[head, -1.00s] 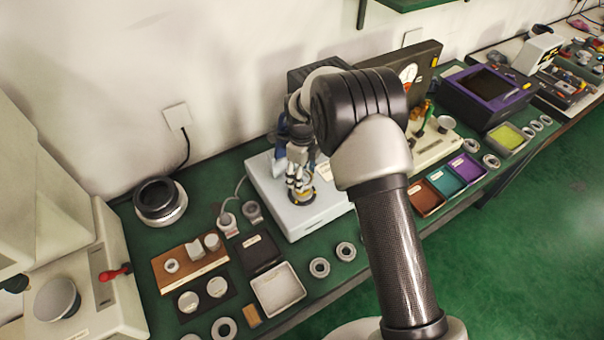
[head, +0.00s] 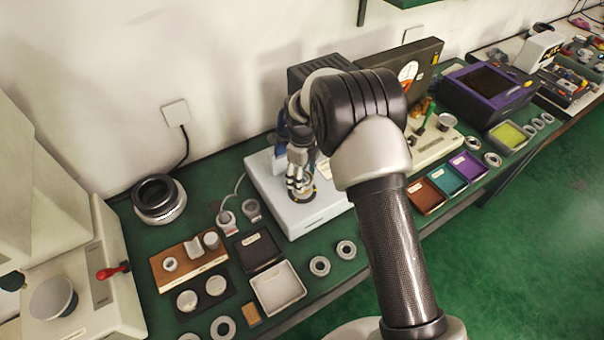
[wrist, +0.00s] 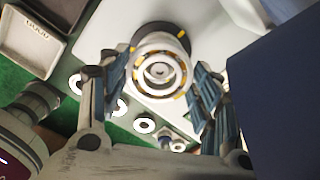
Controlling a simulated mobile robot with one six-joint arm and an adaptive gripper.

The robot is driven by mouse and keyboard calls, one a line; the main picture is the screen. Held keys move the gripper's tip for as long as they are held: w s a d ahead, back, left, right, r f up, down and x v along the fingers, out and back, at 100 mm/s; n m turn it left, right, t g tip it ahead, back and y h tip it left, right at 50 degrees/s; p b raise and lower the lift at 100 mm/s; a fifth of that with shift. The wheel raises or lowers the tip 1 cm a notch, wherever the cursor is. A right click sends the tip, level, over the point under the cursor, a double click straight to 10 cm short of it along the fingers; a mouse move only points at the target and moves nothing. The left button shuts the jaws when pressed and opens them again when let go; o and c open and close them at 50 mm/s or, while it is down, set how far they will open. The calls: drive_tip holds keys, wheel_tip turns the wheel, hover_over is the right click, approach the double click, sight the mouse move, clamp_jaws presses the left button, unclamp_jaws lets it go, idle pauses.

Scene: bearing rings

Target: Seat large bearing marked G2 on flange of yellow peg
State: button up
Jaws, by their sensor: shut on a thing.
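My gripper (head: 299,183) is over the white box-shaped device (head: 268,181), fingers pointing down. In the wrist view my gripper (wrist: 160,82) has its fingers on either side of a pale metal bearing ring (wrist: 160,73) and is shut on it. A dark round plate with yellow marks (wrist: 184,38) shows around and under the ring; I cannot tell whether the ring touches it. No G2 mark is legible. A beige board (head: 430,150) with small yellow and green upright parts (head: 426,110) stands to the right, partly hidden by my arm.
Loose rings (head: 320,265) lie near the front edge. A black tray (head: 258,250), a silver tray (head: 279,286) and a wooden block (head: 188,263) stand at left. Coloured trays (head: 447,180) and a purple-trimmed instrument (head: 487,92) stand at right. A dark gauge case (head: 425,62) is behind.

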drive_tip(key=shift+f+b, duration=0.7)
drive_tip(key=shift+f, duration=0.35)
drive_tip(key=o, duration=1.4)
wheel_tip(320, 180, up, 12)
drive_tip(key=s+d+r+n+t+b, duration=0.1)
drive_tip(key=s+d+r+n, duration=0.2)
drive_tip(key=r, duration=0.2)
drive_tip(key=s+d+r+n+b, duration=0.1)
drive_tip(key=s+d+r+n, duration=0.2)
drive_tip(key=r, duration=0.3)
drive_tip(key=s+d+r+n+t+b, duration=0.1)
drive_tip(key=s+d+r+n, duration=0.4)
drive_tip(key=s, duration=0.4)
drive_tip(key=s+d+f+n+t, duration=0.1)
drive_tip(key=s+d+n, duration=0.1)
drive_tip(key=s+n, duration=0.2)
drive_tip(key=s+d+n+b, duration=0.1)
drive_tip(key=s+n, duration=0.3)
drive_tip(key=s, duration=0.4)
drive_tip(key=s+d+f+n+t+b, duration=0.1)
drive_tip(key=s+d+n, duration=0.1)
drive_tip(key=s+n, duration=0.2)
drive_tip(key=shift+s+d+f+t, duration=0.15)
drive_tip(key=shift+s+d, duration=0.05)
drive_tip(key=shift+s, duration=0.55)
drive_tip(key=shift+s+d+f+t, duration=0.15)
drive_tip(key=shift+s+d, duration=0.05)
drive_tip(key=shift+s, duration=0.5)
